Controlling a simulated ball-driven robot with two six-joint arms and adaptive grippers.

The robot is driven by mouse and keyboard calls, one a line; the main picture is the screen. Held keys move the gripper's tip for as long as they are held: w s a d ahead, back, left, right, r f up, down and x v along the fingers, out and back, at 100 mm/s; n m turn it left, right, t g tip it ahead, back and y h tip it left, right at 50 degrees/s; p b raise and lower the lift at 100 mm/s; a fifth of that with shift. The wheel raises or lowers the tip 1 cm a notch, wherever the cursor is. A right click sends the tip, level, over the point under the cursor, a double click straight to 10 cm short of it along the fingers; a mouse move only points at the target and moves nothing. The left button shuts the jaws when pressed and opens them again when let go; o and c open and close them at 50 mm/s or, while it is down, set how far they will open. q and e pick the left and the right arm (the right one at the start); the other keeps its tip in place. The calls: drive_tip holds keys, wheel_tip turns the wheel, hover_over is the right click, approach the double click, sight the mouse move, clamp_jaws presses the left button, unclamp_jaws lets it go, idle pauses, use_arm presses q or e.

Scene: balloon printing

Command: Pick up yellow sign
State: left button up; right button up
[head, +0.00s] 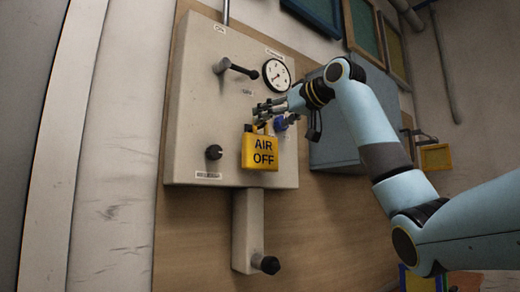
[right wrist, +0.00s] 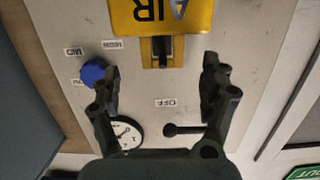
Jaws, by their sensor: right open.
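The yellow sign (head: 262,153), lettered "AIR OFF", hangs upright on the front of a grey control panel. In the right wrist view the sign (right wrist: 160,17) appears upside down at the top edge, with its hanger and a dark peg or slot just below it. My right gripper (head: 262,111) is at the sign's top edge in front of the panel. In the right wrist view the open, empty gripper (right wrist: 162,80) has its fingers apart, one to each side of the hanger's line. Whether a finger touches the sign cannot be told. My left gripper is not in view.
The grey panel (head: 195,110) carries a round gauge (head: 277,75), a black lever (head: 238,70), a black knob (head: 213,152) and a blue knob (head: 280,124). The blue knob (right wrist: 92,72) lies close beside one finger. A blue-grey box (head: 335,150) stands behind my right arm.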

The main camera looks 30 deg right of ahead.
sight(260, 126)
drive_tip(key=w+p, duration=0.1)
drive_tip(key=w, duration=0.2)
drive_tip(key=w+p, duration=0.1)
drive_tip(key=w, duration=0.1)
drive_tip(key=shift+a+f+p, duration=0.3)
drive_tip(key=shift+a+f, duration=0.05)
drive_tip(key=shift+a, duration=0.05)
drive_tip(key=shift+w+f, duration=0.1)
drive_tip(key=shift+w, duration=0.15)
drive_tip(key=shift+s, duration=0.15)
drive_tip(key=shift+c, duration=0.9)
drive_tip(key=c, duration=1.4)
